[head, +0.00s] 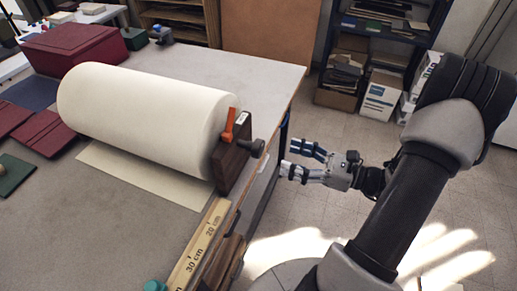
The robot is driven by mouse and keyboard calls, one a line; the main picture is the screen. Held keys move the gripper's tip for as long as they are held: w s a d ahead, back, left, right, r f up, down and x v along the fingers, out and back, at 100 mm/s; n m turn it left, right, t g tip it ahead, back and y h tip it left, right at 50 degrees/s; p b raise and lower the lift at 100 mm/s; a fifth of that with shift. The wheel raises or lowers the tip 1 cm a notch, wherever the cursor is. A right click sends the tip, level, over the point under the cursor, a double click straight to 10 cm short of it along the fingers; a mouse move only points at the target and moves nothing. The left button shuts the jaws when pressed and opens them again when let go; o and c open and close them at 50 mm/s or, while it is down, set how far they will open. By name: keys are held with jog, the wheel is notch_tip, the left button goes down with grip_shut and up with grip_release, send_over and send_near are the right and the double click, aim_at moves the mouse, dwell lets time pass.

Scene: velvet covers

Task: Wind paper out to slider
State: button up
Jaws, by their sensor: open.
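A big cream paper roll (145,112) lies on the grey table. A dark wooden end stand (232,165) holds its right end, with an orange lever (229,124) on top and a dark knob (257,147) on its outer side. A flat strip of paper (140,178) lies on the table along the roll's near side. A wooden ruler (207,238) with cm marks runs along the table's right edge. A teal piece (155,286), perhaps the slider, sits at its near end, cut by the frame. My gripper (302,161) is open and empty, right of the knob and apart from it.
A dark red box (76,49) and several red, blue and green covers lie left of the roll. Shelves and cardboard boxes (339,98) stand at the back right. The grey table (95,240) is bare in front of the paper. Open floor lies right of the table.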

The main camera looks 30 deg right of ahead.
aim_at(262, 148)
jog(key=b+x, duration=0.1)
jog(key=x, duration=0.9)
jog(key=shift+w+a+b, duration=0.15)
jog(key=shift+b, duration=0.25)
jog(key=c, duration=1.5)
